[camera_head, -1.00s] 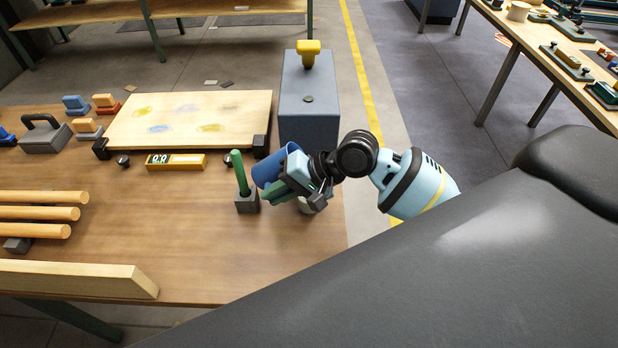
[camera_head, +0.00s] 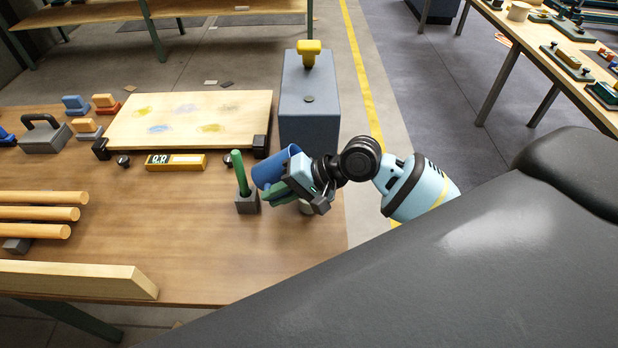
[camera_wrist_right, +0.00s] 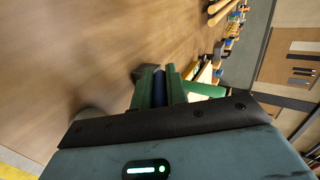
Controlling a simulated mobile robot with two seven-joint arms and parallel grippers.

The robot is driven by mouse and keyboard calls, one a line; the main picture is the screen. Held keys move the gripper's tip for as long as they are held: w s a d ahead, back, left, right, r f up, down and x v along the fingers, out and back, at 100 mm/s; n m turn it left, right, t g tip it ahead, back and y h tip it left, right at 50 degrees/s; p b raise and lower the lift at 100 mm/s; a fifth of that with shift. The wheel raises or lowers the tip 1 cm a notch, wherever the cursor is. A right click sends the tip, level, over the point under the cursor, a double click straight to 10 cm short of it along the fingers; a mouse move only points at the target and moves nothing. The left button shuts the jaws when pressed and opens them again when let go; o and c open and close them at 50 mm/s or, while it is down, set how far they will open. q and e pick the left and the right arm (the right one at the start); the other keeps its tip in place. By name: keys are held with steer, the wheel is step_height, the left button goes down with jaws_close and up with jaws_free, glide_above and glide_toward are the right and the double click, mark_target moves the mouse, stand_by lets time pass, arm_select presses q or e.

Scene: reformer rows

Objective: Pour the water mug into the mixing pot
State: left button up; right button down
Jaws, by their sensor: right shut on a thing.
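The blue mug (camera_head: 268,172) is in my right gripper (camera_head: 280,186), held above the wooden table and tilted. In the right wrist view the green fingers (camera_wrist_right: 161,90) are closed around a dark blue strip of the mug (camera_wrist_right: 159,88). A pale, round-sided thing (camera_head: 307,208) stands on the table under the right wrist. Mostly hidden by the gripper, it may be the mixing pot, but I cannot tell. My left gripper is not in view.
A green-handled tool (camera_head: 241,172) stands in a grey block (camera_head: 247,204) just left of the mug. A yellow scale-like device (camera_head: 176,162), a pale board (camera_head: 190,118) and a grey-blue box (camera_head: 308,100) lie beyond. Wooden rods (camera_head: 40,213) are at left. The front middle tabletop is clear.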

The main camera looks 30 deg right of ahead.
steer(key=shift+s+r, duration=0.1)
steer(key=shift+r, duration=0.05)
steer(key=shift+y, duration=0.3)
steer(key=shift+d+r, duration=0.1)
stand_by(0.4)
